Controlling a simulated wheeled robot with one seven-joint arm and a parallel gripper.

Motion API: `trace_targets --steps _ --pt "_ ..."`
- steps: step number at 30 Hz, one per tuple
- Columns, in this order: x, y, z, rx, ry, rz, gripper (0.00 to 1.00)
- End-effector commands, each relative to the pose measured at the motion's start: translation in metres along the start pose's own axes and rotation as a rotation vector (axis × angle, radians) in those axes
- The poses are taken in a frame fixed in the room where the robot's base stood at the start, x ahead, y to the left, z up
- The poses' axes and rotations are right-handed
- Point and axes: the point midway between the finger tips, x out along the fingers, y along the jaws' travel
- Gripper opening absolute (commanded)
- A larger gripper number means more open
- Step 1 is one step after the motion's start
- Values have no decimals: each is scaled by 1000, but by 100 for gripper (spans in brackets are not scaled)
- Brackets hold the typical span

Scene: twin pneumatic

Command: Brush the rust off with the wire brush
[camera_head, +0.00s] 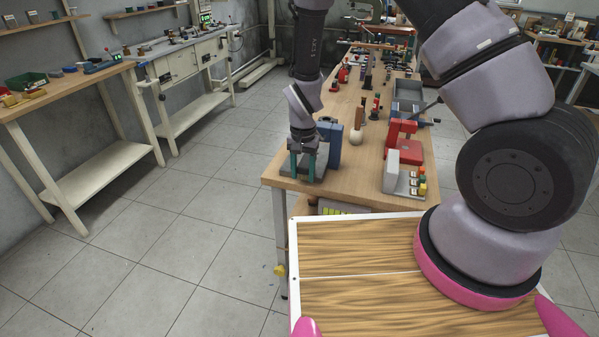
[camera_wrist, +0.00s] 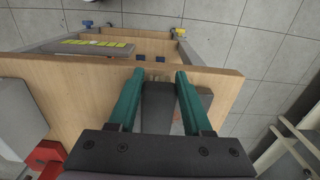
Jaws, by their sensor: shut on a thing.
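My gripper (camera_head: 308,172) is low over the near left corner of the long wooden table. In the wrist view its two green fingers (camera_wrist: 159,74) stand either side of a dark grey bar (camera_wrist: 157,108), which looks like the wire brush. Small brownish tufts show at the bar's far end. A grey metal piece (camera_head: 288,168) lies on the table right under and around the fingers. In the wrist view a small reddish patch, perhaps rust, shows beside the bar (camera_wrist: 177,122). Whether the brush touches the metal, I cannot tell.
A blue case (camera_head: 333,142) stands close behind my gripper. A red device (camera_head: 404,140) and a grey button panel (camera_head: 405,178) are to the right. The table edge (camera_wrist: 225,80) is close to the fingers. Floor to the left is clear.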

Motion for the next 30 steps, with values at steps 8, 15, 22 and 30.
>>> trace_targets --steps 8,15,22,30 --pt "0 -4 0 0 0 -1 1" --pt "2 -18 0 0 1 -1 1" --pt "3 -28 0 0 0 0 1" --pt "3 -18 0 2 -2 2 1"
